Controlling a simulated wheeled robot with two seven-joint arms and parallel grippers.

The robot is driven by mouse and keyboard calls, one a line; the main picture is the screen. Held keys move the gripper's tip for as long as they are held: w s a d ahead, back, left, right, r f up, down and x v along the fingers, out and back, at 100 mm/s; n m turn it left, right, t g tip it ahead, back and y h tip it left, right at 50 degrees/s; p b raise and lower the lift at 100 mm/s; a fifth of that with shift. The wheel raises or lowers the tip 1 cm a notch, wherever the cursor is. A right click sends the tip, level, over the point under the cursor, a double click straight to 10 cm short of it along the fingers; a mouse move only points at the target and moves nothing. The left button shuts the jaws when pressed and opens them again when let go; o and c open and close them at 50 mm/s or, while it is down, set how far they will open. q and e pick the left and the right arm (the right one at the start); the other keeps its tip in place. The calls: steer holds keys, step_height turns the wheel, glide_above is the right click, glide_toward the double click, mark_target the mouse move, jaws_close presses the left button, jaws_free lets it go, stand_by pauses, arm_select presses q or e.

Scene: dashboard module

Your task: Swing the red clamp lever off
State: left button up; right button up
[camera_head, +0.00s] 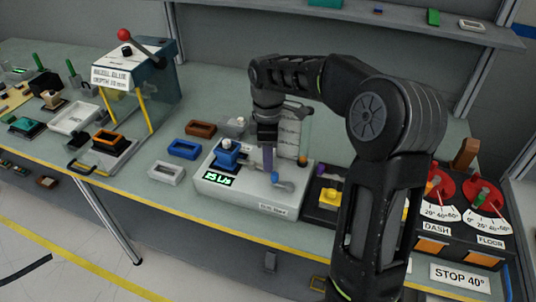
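Two red dials stand at the right, one above the DASH label (440,186) and one above the FLOOR label (480,194); each has a small lever. A red ball-topped lever (124,35) sits on the bezel glue press at the left. I cannot tell which of these is the red clamp lever. My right gripper (267,145) points down over the white module with a green display (240,192), well away from both. A purple-grey upright bar (268,158) shows directly below it; whether it is gripped is unclear. My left gripper is not in view.
The bezel glue press (150,72) stands at the back left. Blue (184,149), brown (201,128) and white (166,172) frames lie on the bench beside the white module. My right arm hides part of the bench left of the dials. A STOP 40° plate (459,277) is at the front right.

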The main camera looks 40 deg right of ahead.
jaws_close()
stand_by(0.3)
steer(key=shift+a+m, duration=0.1)
steer(key=shift+m, duration=0.2)
steer(key=m, duration=0.1)
steer(key=a+m, duration=0.1)
steer(key=m+b, duration=0.1)
steer(key=m, duration=0.1)
steer(key=shift+s+a, duration=0.25)
steer(key=shift+s, duration=0.05)
steer(key=m, duration=0.1)
steer(key=a+m, duration=0.1)
steer(key=m, duration=0.1)
steer(key=shift+a+m, duration=0.25)
steer(key=shift+m, duration=0.05)
steer(key=m, duration=0.1)
steer(key=a+m, duration=0.1)
steer(key=m, duration=0.1)
steer(key=a+m, duration=0.1)
steer(key=m, duration=0.1)
steer(key=shift+w+r+b, duration=0.1)
steer(key=shift+w+b, duration=0.2)
steer(key=shift+w+a+m, duration=0.2)
steer(key=shift+m, duration=0.65)
steer(key=shift+w+a+m, duration=0.25)
steer(key=shift+m, duration=0.55)
steer(key=shift+w+a+m, duration=0.2)
steer(key=shift+m, duration=0.65)
